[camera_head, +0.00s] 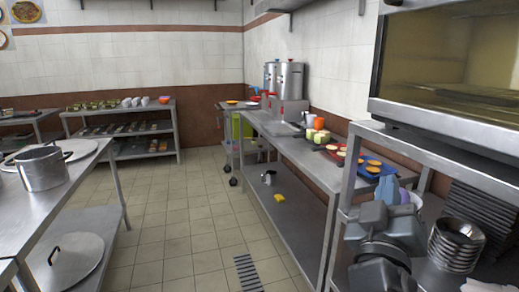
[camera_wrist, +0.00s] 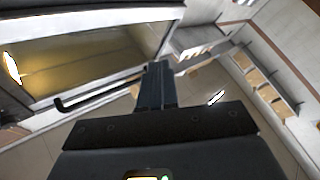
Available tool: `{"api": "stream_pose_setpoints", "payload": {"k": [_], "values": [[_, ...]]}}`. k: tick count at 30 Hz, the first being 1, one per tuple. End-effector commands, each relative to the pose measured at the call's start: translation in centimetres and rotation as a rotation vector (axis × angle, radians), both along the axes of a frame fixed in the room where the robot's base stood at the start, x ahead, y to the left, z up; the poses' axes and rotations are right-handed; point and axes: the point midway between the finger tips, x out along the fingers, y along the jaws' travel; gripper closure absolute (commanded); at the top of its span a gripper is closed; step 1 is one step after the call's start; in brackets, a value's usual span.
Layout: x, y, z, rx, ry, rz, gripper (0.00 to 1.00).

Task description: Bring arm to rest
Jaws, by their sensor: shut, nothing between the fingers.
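My gripper (camera_wrist: 157,68) shows in the middle of the wrist view, its dark fingers together and nothing between them. The fingers point toward the top of that view. They overlap the lower edge of a glass-fronted cabinet in the picture; I see no contact. In the head view, dark grey links of my arm are folded at the lower right, in front of the right-hand metal shelving. My fingertips cannot be made out in that view.
The glass-fronted cabinet (camera_head: 445,55) stands upper right, above steel bowls (camera_head: 455,245). A left table carries a pot (camera_head: 42,170). Tiled floor (camera_head: 180,215) lies open between them.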

Motion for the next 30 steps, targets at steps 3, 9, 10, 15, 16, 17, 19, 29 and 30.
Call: {"api": "stream_pose_setpoints", "payload": {"k": [3, 9, 10, 15, 16, 17, 19, 29, 30], "values": [[-2.3, -0.1, -5.8, 0.015, 0.108, 0.092, 1.0], [-7.4, 0.2, -13.4, 0.071, 0.25, 0.238, 1.0], [-8.3, 0.2, -14.4, 0.084, 0.268, 0.258, 1.0], [-14.0, 0.5, -19.0, 0.163, 0.357, 0.362, 1.0], [-15.1, 0.5, -19.6, 0.18, 0.369, 0.377, 1.0], [-16.2, 0.6, -20.2, 0.197, 0.382, 0.392, 1.0], [-18.7, 0.6, -21.3, 0.238, 0.406, 0.425, 1.0], [-30.7, 0.6, -22.9, 0.465, 0.468, 0.512, 1.0], [-32.1, 0.6, -22.8, 0.496, 0.469, 0.515, 1.0]]}}
